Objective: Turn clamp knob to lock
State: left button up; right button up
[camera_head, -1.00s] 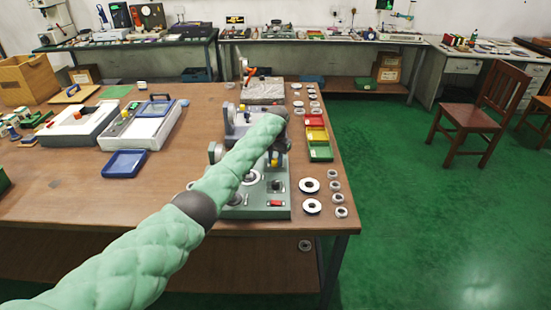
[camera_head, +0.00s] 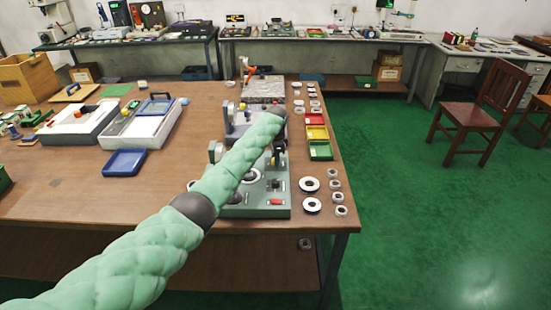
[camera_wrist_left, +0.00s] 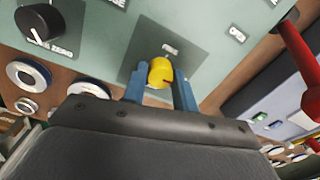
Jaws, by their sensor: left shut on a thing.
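In the left wrist view a yellow clamp knob (camera_wrist_left: 160,72) sits on a grey square plate on the pale green panel (camera_wrist_left: 205,18) of the fixture. My left gripper (camera_wrist_left: 161,85) has its two blue fingers on either side of the knob, shut on it. In the head view my green left arm reaches across the fixture (camera_head: 262,211), and the gripper points down at its right part. The arm hides part of the fixture, and the knob is hard to make out there. My right gripper is not in view.
A black knob (camera_wrist_left: 38,22) is on the same panel, and a red handle (camera_wrist_left: 298,50) stands close on the right in the wrist view. Bearing rings (camera_head: 310,185) lie right of the fixture. Red, yellow and green bins (camera_head: 320,151) stand behind them.

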pick_arm(q)
jog(key=shift+m, duration=0.5)
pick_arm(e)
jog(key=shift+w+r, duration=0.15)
pick_arm(q)
jog(key=shift+w+r, duration=0.1)
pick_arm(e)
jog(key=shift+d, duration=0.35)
pick_arm(q)
jog(key=o, duration=1)
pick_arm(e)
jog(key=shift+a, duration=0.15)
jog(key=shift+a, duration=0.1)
pick_arm(q)
jog(key=shift+r, duration=0.35)
jog(key=shift+r+b, duration=1.25)
jog(key=shift+r, duration=2.25)
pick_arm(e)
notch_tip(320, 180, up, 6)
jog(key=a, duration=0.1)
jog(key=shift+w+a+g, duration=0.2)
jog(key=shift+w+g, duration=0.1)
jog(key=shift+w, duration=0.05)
